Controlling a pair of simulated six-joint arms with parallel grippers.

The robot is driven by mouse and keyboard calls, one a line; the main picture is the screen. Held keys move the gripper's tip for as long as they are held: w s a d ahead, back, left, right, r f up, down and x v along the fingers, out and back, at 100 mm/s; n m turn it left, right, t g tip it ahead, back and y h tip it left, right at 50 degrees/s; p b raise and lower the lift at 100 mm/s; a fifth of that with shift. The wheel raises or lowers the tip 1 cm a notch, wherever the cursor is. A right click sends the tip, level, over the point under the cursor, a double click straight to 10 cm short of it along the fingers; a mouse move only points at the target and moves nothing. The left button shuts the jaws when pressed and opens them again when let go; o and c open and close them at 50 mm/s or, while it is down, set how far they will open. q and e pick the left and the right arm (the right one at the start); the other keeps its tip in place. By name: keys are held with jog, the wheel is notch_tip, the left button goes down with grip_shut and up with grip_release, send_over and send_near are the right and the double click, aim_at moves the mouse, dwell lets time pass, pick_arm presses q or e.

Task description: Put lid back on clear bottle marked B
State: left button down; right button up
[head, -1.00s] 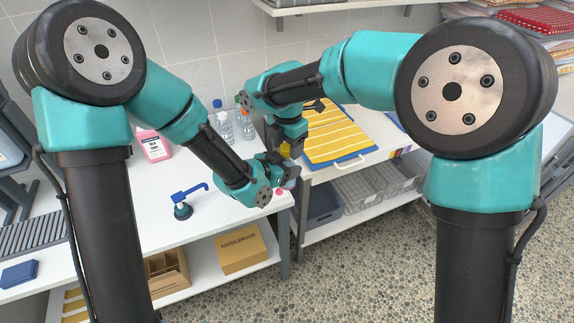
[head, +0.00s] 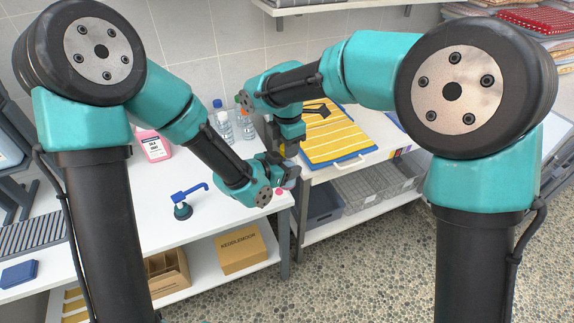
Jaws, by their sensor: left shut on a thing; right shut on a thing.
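Clear bottles stand at the back of the white table, one with a blue lid (head: 217,103) and another (head: 248,127) just right of it, partly behind my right arm. I cannot read a letter B on any of them. My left gripper (head: 289,177) is shut at the table's right end on a mostly hidden, pale clear thing that looks like a bottle. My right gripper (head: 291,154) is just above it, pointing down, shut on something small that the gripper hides. I cannot tell whether the two held things touch. A small pink-red piece (head: 279,191) shows beside the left gripper.
Below are grey baskets (head: 365,188) and a cardboard box (head: 241,250). The table's middle is clear.

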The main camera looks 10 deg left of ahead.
jog(key=o, duration=1)
jog(key=shift+r, duration=0.1)
jog(key=shift+r, duration=2.2)
jog(key=shift+c, duration=0.3)
jog(key=shift+r+n, duration=1.5)
jog(key=shift+r, duration=0.2)
